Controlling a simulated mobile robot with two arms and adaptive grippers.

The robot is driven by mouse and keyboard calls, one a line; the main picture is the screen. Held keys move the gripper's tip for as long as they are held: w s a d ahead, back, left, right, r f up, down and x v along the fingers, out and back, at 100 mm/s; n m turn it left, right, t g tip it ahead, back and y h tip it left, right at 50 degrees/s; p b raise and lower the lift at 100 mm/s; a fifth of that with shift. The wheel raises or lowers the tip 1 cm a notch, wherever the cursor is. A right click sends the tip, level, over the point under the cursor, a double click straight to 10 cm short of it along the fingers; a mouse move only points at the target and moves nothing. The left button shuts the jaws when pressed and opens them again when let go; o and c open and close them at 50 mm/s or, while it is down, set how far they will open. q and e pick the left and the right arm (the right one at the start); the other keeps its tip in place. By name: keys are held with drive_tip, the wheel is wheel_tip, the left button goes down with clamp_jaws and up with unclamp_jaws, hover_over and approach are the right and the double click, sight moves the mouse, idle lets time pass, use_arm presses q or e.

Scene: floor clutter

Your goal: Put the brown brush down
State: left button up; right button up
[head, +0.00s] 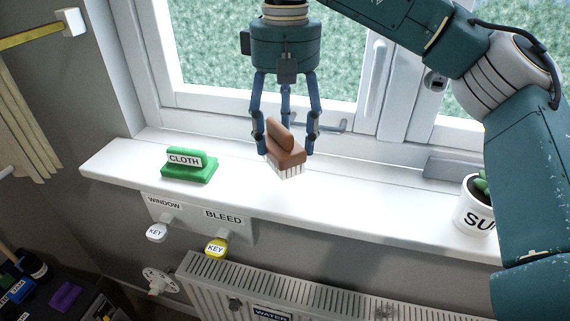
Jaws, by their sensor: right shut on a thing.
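The brown brush (286,152) has a brown body with a raised grip and pale bristles pointing down. It is in the middle of the head view, over the white windowsill (345,205). My right gripper (288,143) comes down from above and is shut on the brush, with blue fingers on either side of it. The bristles are at or just above the sill; I cannot tell whether they touch. My left gripper is not in view.
A white pot (473,207) with a plant stands at the right, partly behind my arm. The sill between is clear.

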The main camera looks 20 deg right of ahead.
drive_tip(key=shift+s+a+f, duration=0.1)
drive_tip(key=shift+s+f, duration=0.05)
drive_tip(key=shift+f, duration=0.45)
drive_tip(key=shift+s+f, duration=0.1)
drive_tip(key=shift+f, duration=0.45)
wheel_tip(320, 180, down, 3)
drive_tip(key=shift+w+f+p, duration=0.1)
drive_tip(key=shift+f+p, duration=0.1)
drive_tip(key=shift+p, duration=0.3)
drive_tip(key=shift+f, duration=0.35)
drive_tip(key=o, duration=1.1)
drive_tip(key=shift+c, duration=0.2)
drive_tip(key=shift+o, duration=0.6)
drive_tip(key=shift+r, duration=0.35)
wheel_tip(320, 180, up, 11)
drive_tip(key=shift+f+b, duration=0.15)
drive_tip(key=shift+b, duration=0.3)
drive_tip(key=shift+r, duration=0.5)
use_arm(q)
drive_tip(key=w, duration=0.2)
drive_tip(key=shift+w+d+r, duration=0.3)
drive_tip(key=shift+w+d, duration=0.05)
